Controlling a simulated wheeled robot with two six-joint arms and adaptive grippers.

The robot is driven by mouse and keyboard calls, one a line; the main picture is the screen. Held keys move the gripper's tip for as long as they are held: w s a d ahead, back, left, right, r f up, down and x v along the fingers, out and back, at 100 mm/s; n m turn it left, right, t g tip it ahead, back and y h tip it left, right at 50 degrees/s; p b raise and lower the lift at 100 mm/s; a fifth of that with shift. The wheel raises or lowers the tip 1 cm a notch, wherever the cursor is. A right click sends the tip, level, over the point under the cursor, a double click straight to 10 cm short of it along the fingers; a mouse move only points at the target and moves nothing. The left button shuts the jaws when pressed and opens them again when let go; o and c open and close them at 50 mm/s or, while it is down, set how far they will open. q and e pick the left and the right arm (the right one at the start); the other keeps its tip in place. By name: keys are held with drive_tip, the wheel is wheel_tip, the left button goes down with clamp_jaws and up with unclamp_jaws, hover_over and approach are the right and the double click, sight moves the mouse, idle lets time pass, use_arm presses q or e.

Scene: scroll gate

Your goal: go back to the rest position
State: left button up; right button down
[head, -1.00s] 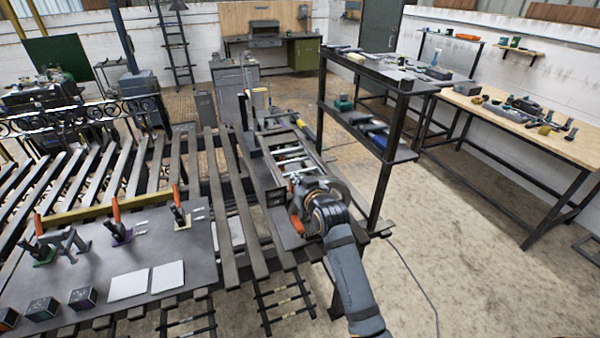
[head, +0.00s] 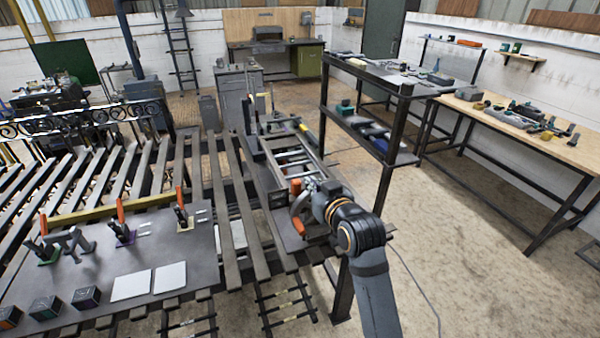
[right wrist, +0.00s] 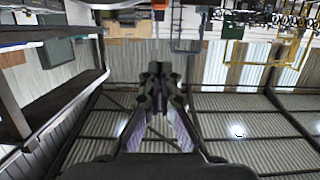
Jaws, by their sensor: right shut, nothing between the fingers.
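My right gripper (head: 314,184) shows in the head view at the end of my arm coming in from the lower right. It is over or beside the narrow metal frame with rollers at the right end of the slatted bench; I cannot tell its exact height. In the right wrist view the fingers (right wrist: 156,72) are together with nothing between them. That view is upside down, with the roof at the bottom. My left gripper and arm are not in view.
The roller frame (head: 292,158) and an orange handle (head: 297,206) are close to my right gripper. A dark shelf rack (head: 396,101) stands to its right. A grey plate (head: 190,247) with clamps and cubes lies left. Open floor (head: 470,240) is at right.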

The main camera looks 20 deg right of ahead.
drive_tip(key=s+d+f+g+h, duration=0.3)
drive_tip(key=s+f+g, duration=0.9)
drive_tip(key=s+f, duration=1.4)
drive_tip(key=s+d+f+g+y+b, duration=0.1)
drive_tip(key=d+f+b, duration=0.1)
drive_tip(key=f, duration=1.3)
drive_tip(key=s+d+f+y+b, duration=0.1)
drive_tip(key=f+b, duration=0.1)
drive_tip(key=f, duration=1.2)
drive_tip(key=s+d+f+g+b, duration=0.1)
drive_tip(key=s+f+b, duration=0.1)
drive_tip(key=s+f, duration=1.6)
drive_tip(key=shift+d+f, duration=0.25)
drive_tip(key=shift+f, duration=0.15)
drive_tip(key=shift+s, duration=0.1)
